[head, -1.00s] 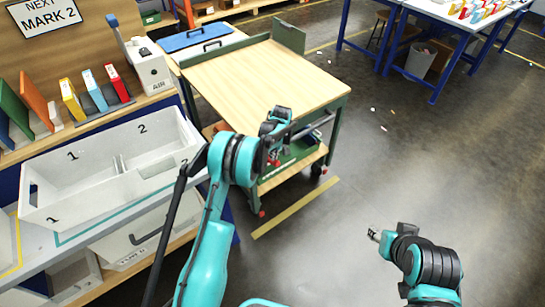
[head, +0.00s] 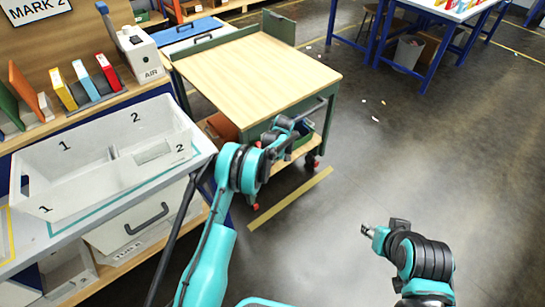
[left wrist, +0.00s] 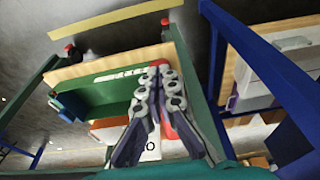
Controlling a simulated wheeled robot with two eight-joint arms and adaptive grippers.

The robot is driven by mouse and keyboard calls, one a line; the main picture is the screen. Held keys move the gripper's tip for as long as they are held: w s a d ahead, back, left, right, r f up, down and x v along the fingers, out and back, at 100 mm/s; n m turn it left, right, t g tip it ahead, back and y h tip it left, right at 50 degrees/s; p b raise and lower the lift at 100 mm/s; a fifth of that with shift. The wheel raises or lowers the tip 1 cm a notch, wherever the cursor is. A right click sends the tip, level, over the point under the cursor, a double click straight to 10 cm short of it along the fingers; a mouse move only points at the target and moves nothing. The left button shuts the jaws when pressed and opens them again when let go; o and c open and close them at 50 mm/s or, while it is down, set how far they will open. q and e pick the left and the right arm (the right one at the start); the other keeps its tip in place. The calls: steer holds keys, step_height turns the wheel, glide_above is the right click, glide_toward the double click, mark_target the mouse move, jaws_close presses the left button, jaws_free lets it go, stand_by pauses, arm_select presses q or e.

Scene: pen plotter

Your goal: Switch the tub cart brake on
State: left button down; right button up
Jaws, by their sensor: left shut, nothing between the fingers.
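The cart (head: 255,72) has a pale wooden top, a green frame and a lower wooden shelf. Its casters with red parts show below, including a front one (head: 256,206) and another in the left wrist view (left wrist: 70,48). My right gripper (head: 368,230) hangs over bare floor, too small to read.
A white divided tub (head: 100,165) marked 1 and 2 stands on the bench at left. A green bin (left wrist: 95,103) sits on the cart's shelf. A blue table (head: 405,45) stands at the back right.

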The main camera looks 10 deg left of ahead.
arm_select(q)
steer(key=shift+f, duration=0.5)
arm_select(e)
steer(key=shift+f, duration=0.1)
arm_select(q)
steer(key=shift+f, duration=0.1)
